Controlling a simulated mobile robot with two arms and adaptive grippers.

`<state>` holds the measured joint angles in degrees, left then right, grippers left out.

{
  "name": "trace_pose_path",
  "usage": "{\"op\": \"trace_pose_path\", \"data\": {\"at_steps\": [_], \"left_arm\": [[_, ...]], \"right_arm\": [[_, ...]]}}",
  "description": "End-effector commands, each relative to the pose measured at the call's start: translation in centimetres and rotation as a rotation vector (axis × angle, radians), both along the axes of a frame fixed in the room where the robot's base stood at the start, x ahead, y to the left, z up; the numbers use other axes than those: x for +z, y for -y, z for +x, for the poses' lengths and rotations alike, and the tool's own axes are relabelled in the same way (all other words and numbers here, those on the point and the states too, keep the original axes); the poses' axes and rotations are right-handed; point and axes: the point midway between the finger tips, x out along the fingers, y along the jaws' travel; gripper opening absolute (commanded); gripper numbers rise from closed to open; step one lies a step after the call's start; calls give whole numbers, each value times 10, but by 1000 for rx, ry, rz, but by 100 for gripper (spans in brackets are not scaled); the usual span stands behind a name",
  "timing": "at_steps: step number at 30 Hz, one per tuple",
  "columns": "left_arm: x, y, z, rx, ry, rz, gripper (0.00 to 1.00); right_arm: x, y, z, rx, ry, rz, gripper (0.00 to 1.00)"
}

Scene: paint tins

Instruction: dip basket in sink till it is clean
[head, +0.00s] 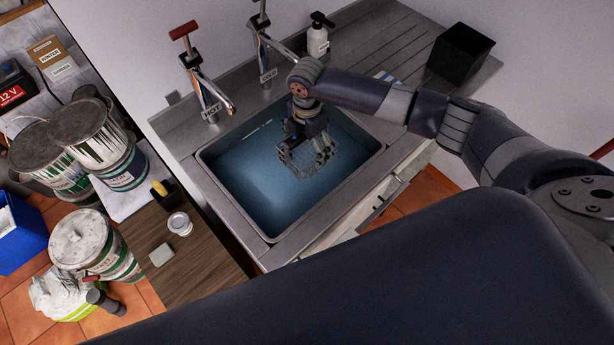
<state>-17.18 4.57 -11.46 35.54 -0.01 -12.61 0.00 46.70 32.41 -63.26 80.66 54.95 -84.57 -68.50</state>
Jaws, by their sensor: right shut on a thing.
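The sink (250,205) is a metal basin with bluish water in it, set in a steel counter. My right gripper (322,150) reaches in from the right, over the far right part of the basin. It is shut on a wire basket (297,162), which hangs below the gripper at or near the water. I cannot tell how deep the basket is in the water or whether it is clean. My left gripper is not in view.
Hot (203,92) and cold (265,50) taps and a soap bottle (318,40) stand behind the sink. A black box (460,52) stands on the drainer (385,35). Paint tins (92,133) and a wooden worktop (200,262) are at left. The sink's near left is clear.

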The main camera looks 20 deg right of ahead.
Motion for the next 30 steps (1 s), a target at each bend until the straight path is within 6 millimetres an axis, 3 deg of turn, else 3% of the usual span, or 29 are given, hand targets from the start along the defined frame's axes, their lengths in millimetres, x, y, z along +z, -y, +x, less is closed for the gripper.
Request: {"op": "trace_pose_path", "data": {"at_steps": [5,17,30], "left_arm": [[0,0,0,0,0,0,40],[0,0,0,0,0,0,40],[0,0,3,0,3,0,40]], "right_arm": [[5,0,1,0,2,1,59],[39,0,1,0,3,1,59],[41,0,0,-3,0,0,59]]}}
